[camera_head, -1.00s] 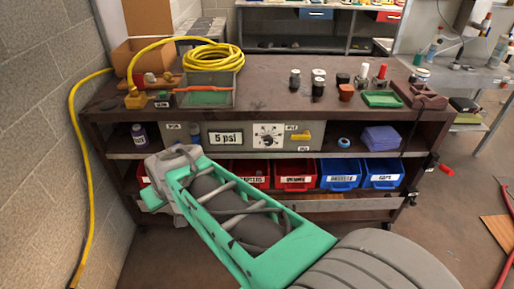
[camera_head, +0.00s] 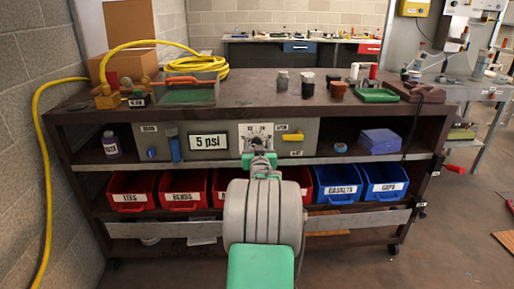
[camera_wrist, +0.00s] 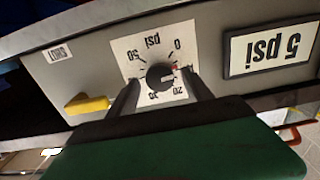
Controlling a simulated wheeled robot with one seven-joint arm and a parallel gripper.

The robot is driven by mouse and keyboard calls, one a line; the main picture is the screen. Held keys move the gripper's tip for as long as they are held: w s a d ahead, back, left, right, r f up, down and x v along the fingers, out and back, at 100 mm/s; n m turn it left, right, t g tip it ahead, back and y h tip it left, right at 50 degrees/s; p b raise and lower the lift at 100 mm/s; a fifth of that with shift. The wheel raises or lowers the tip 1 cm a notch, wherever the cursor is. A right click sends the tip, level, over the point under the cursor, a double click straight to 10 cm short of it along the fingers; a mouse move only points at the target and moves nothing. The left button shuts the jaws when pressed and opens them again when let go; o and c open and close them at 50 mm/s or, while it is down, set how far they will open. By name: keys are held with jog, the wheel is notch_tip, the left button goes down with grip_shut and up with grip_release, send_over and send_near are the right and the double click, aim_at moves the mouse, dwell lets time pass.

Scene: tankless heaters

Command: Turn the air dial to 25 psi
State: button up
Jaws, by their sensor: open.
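The air dial is a black knob (camera_wrist: 160,76) on a white scale plate (camera_wrist: 143,52), upside down in the wrist view. A small red mark shows at the knob's edge, just past the 0. The display (camera_head: 209,141) on the grey panel reads 5 psi; it also shows upside down in the wrist view (camera_wrist: 272,49). My gripper (camera_wrist: 161,82) is open, with one finger on each side of the knob and gaps between. In the head view my gripper (camera_head: 261,158) is in front of the dial plate (camera_head: 247,131) and hides the knob.
A yellow handle (camera_head: 292,137) sits right of the dial on the panel; a blue knob (camera_head: 152,153) is at its left. Red bins (camera_head: 132,190) and blue bins (camera_head: 337,184) stand on the shelf below. The bench top (camera_head: 245,90) is above.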

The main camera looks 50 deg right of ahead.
jog(key=shift+w+d, duration=0.25)
jog(key=shift+c, duration=0.3)
grip_shut()
